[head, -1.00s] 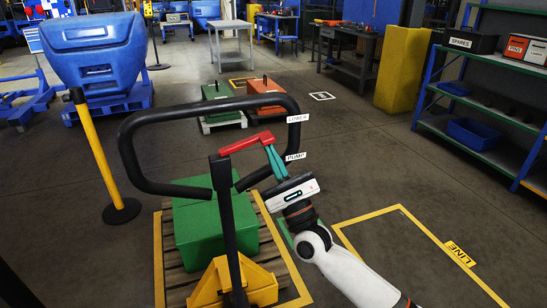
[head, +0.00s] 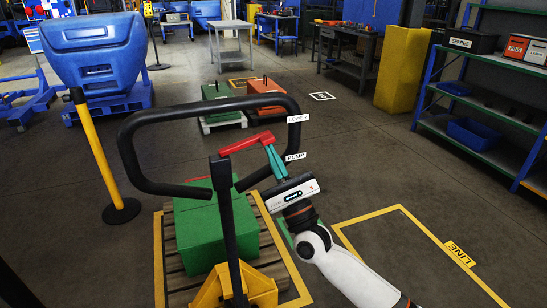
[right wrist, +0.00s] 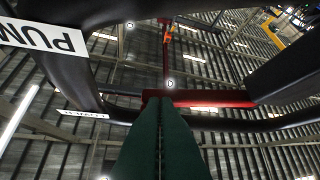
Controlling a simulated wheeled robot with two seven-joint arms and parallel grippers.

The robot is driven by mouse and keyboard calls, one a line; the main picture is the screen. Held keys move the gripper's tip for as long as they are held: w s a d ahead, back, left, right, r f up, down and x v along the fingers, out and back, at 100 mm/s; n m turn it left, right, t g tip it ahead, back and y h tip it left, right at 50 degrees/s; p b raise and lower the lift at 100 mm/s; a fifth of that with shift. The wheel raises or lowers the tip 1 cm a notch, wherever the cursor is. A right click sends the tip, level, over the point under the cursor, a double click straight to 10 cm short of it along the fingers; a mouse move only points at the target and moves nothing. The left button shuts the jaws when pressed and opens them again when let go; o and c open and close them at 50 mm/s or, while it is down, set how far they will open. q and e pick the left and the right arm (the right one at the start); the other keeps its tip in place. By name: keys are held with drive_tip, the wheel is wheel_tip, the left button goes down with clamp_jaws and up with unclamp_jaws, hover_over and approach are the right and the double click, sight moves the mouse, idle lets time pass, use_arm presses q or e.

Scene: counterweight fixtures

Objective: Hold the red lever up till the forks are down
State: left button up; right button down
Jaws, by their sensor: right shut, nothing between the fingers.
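The red lever (head: 245,145) sits on the black post inside the black loop handle (head: 130,155), its free end toward the right. My right gripper (head: 270,150) is shut and empty, its teal fingers against or just under the lever's free end. In the right wrist view the closed fingertips (right wrist: 160,100) meet the red lever (right wrist: 215,98); exact contact is unclear. A green block (head: 195,235) sits low on a wooden pallet (head: 177,285) behind the yellow truck base (head: 262,288). The forks are hidden. My left gripper is not in view.
Labels LOWER (head: 298,118) and PUMP (head: 296,156) mark the handle side. A yellow post (head: 98,150) stands left, near a blue bin (head: 95,50). Shelves (head: 480,150) stand right. The floor at right is clear.

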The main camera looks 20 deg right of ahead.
drive_tip(key=s+d+f+b, duration=0.1)
drive_tip(key=s+d, duration=0.1)
drive_tip(key=s, duration=0.5)
drive_tip(key=s+d+f+b, duration=0.1)
drive_tip(key=s+d, duration=0.1)
drive_tip(key=s, duration=0.4)
drive_tip(key=shift+s, duration=0.35)
idle(0.5)
